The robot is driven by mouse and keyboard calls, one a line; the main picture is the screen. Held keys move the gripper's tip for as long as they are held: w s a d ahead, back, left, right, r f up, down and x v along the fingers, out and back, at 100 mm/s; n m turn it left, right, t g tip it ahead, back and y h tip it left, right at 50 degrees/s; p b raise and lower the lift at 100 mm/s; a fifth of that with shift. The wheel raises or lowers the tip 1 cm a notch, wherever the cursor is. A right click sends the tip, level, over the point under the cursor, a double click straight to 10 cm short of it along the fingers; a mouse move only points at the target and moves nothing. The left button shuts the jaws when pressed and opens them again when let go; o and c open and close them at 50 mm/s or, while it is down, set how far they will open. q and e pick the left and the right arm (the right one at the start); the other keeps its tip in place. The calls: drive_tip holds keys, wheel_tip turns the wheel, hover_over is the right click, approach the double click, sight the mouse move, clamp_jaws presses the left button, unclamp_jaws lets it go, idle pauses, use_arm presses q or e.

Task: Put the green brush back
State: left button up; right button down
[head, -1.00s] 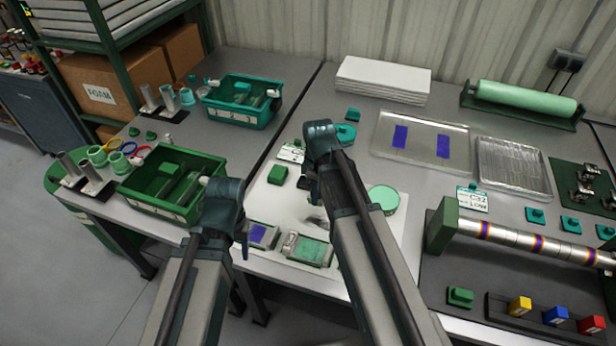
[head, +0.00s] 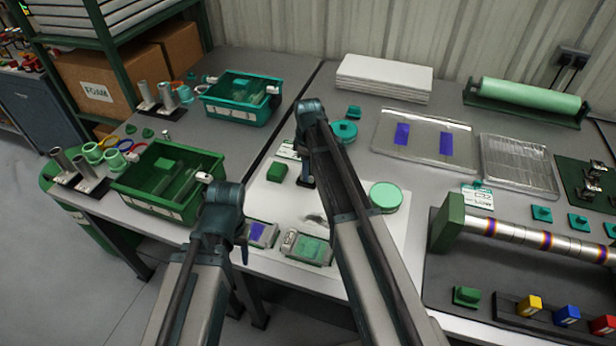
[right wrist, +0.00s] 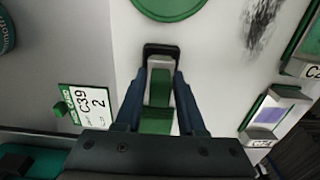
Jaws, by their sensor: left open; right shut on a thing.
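My right gripper (right wrist: 159,88) is shut on the green brush (right wrist: 158,92). In the right wrist view green and pale parts show between the fingers, with a dark end at the tips. In the head view my right gripper (head: 307,184) is over the white sheet (head: 345,222), and the brush is mostly hidden by the arm. A green block (head: 277,173) sits on the sheet just left of it. A label card (right wrist: 85,104) marked C39 2 lies nearby. My left gripper (head: 238,252) is open, near the table's front edge, left of a small case.
A round green lid (head: 386,196), a teal round piece (head: 343,131) and two small cases (head: 306,247) (head: 262,234) surround the right gripper. A dark smudge (right wrist: 260,28) marks the sheet. Green bins (head: 168,181) (head: 241,98) stand left. A roller-like tube (head: 520,237) lies right.

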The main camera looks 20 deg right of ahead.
drive_tip(key=shift+f, duration=0.5)
use_arm(q)
drive_tip(key=shift+f, duration=0.35)
use_arm(e)
drive_tip(key=shift+r, duration=0.15)
use_arm(q)
drive_tip(key=shift+f, duration=0.15)
use_arm(e)
drive_tip(key=c, duration=0.5)
unclamp_jaws()
